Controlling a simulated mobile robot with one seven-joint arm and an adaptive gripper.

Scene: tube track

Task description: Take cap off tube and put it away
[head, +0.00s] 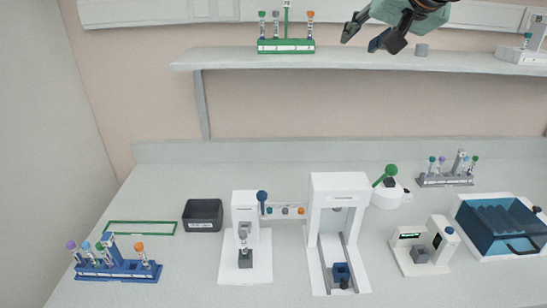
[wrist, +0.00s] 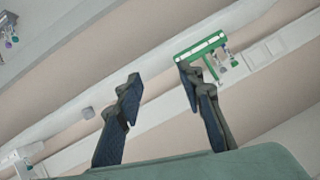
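My gripper (head: 360,42) is open and empty, high above the bench near the wall shelf; its two spread fingers also show in the wrist view (wrist: 158,72). A tube (head: 243,240) appears to stand in the grey block of a white device (head: 258,262) left of centre; its cap is too small to make out. Capped tubes stand in a blue rack (head: 115,270) at front left, a green rack (head: 286,47) on the shelf and a grey rack (head: 445,181) at back right. I cannot tell which tube is meant. Coloured caps or dots (head: 285,211) show beside the device.
A black bin (head: 203,215) and a green outline (head: 140,228) lie at left. A tall white frame (head: 340,190), a small device (head: 420,258) and a blue lidded box (head: 503,228) stand at right. The shelf (head: 350,61) overhangs the bench back.

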